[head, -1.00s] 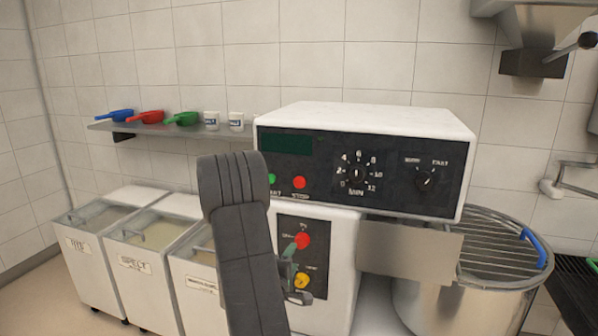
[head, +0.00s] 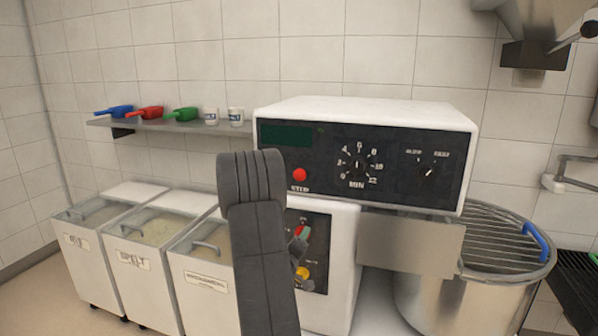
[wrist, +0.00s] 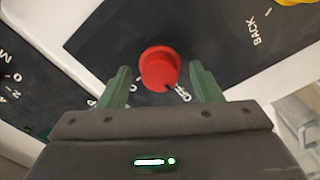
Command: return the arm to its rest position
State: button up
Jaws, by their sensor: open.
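My gripper (wrist: 160,67) is open. In the wrist view its two green fingers stand apart on either side of a red knob (wrist: 159,69) on a dark panel, with a gap on each side. I cannot tell how far the fingertips are from the panel. In the head view my dark arm (head: 258,240) rises in front of the machine and hides most of my gripper. A bit of green finger shows by the red knob (head: 303,231) on the lower panel.
A white mixer control box (head: 365,112) with dials and a red stop button (head: 300,175) is behind the arm. A steel bowl with a grid guard (head: 495,245) stands right. Labelled bins (head: 85,265) and a shelf (head: 165,126) with scoops and cups are left.

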jog(key=m+b, duration=0.5)
jog(key=m, duration=0.6)
jog(key=shift+m, duration=0.3)
